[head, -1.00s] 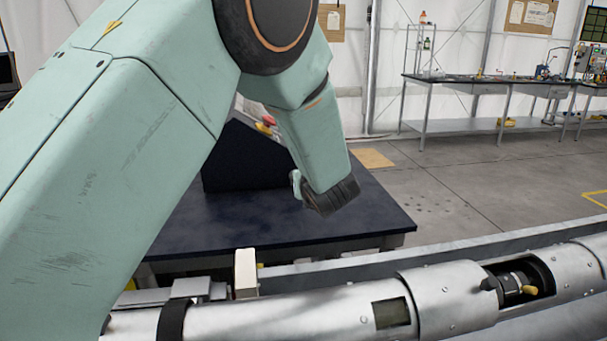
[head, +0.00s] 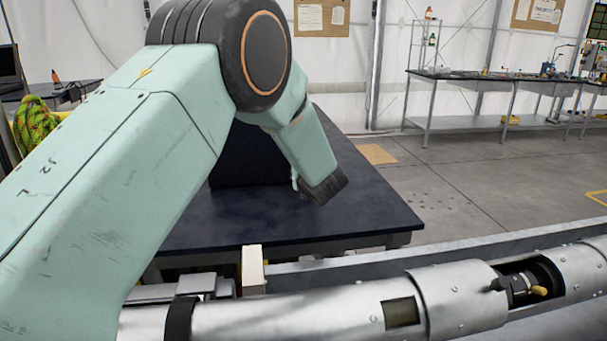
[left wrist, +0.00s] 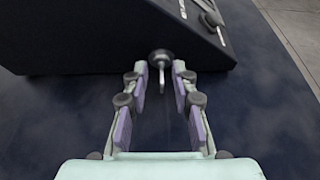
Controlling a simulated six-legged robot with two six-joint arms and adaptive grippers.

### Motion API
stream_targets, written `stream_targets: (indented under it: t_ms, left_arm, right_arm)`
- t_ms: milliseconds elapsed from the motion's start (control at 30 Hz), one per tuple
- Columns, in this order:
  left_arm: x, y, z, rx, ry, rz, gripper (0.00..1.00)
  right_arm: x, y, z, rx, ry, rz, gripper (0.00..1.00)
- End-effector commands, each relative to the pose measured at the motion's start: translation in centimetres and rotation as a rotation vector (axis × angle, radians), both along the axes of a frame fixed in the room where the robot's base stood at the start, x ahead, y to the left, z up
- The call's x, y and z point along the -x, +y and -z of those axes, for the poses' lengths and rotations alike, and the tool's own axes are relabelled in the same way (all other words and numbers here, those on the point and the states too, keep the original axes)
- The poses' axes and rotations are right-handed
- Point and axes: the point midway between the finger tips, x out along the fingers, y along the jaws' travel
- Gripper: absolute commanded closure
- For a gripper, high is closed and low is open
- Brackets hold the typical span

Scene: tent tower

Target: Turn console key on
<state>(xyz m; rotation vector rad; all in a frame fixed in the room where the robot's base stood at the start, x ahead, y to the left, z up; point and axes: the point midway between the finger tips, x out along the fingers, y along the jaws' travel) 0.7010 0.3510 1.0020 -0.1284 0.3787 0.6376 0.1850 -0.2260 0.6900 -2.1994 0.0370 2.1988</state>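The dark console (head: 243,157) stands on the dark blue table (head: 370,208), largely hidden behind my left arm in the head view. Its base and sloped panel (left wrist: 195,20) show at the top of the left wrist view. The key (left wrist: 161,63), with a dark round part and a thin pale shaft, shows at the console's lower front edge. My left gripper (left wrist: 160,76) is open. Its two fingers reach towards the console with the key between their tips, and a gap seems to show on each side. In the head view the left fingers are mostly hidden. My right gripper is not in view.
A long silver cylinder (head: 270,318) with an open bay lies across the front. A pale block (head: 253,270) stands up behind it. A workbench (head: 490,80) is at the back right. The floor between is mostly clear.

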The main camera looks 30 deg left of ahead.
Motion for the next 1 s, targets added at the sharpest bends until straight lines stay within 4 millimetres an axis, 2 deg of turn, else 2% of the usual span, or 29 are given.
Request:
stream_targets:
  t_ms: [100,433,1000]
  left_arm:
    - [-0.1,0.0,0.0,0.0,0.0,0.0,0.73]
    - [-0.08,0.03,0.01,0.001,0.0,0.0,1.0]
    - [-0.09,-0.06,-0.03,-0.027,0.021,-0.001,1.0]
  right_arm:
    - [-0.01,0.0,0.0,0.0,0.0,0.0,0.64]
    - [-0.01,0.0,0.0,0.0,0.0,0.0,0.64]
    - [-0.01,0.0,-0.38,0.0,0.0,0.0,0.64]
